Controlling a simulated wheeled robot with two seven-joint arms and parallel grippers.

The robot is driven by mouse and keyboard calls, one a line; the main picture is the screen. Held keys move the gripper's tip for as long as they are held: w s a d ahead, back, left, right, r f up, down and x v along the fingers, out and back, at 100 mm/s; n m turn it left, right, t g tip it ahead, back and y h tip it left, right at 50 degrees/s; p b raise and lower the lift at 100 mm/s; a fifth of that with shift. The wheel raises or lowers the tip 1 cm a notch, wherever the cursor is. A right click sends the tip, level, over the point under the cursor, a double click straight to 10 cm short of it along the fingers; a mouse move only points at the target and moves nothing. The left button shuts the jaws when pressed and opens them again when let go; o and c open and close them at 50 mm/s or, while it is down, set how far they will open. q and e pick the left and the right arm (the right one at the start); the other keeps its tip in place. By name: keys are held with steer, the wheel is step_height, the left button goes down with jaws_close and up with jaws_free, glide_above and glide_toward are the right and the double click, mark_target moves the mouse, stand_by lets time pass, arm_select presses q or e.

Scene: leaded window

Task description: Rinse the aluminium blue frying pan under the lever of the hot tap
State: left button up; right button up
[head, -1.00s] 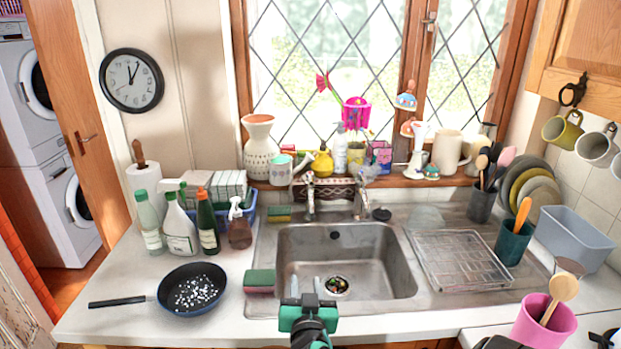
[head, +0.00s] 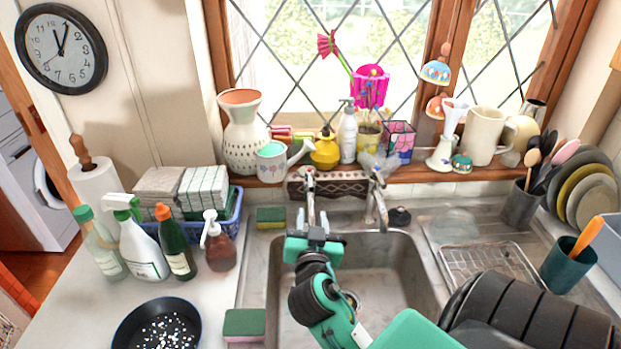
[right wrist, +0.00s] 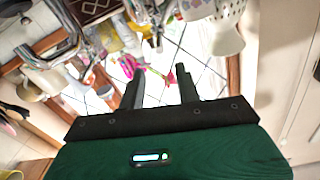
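The blue frying pan (head: 157,326), dark inside with many white bits, sits on the counter left of the sink. The bottom edge of the head view cuts it off, and its handle is out of view. Two taps stand behind the sink (head: 402,322): a left tap (head: 311,200), with what looks like a reddish mark on top, and a right tap (head: 380,208). My right gripper (head: 316,234) is over the sink, in front of the left tap. In the right wrist view its two fingers (right wrist: 160,92) are apart with nothing between them. My left gripper is not visible.
Sponges lie on the sink's left rim (head: 245,323) and back corner (head: 270,217). Spray and soap bottles (head: 143,250) stand left. The sill (head: 420,178) is crowded with a vase, watering can and jugs. A wire rack (head: 487,262) lies on the drainer.

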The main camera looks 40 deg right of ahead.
mark_target(311, 183)
steer(key=x, duration=0.1)
steer(key=p+x, duration=0.1)
steer(key=x, duration=0.1)
steer(key=p+x, duration=0.1)
steer(key=x, duration=0.1)
steer(key=shift+d+r, duration=0.15)
steer(key=shift+r, duration=0.15)
steer(key=p+x, duration=0.2)
steer(key=x, duration=0.4)
steer(key=shift+f, duration=0.15)
steer(key=shift+w+d+f+p, duration=0.15)
steer(key=shift+w+d+p, duration=0.25)
steer(key=shift+w+d, duration=0.1)
steer(key=shift+w, duration=0.1)
steer(key=shift+c, duration=0.2)
jaws_close()
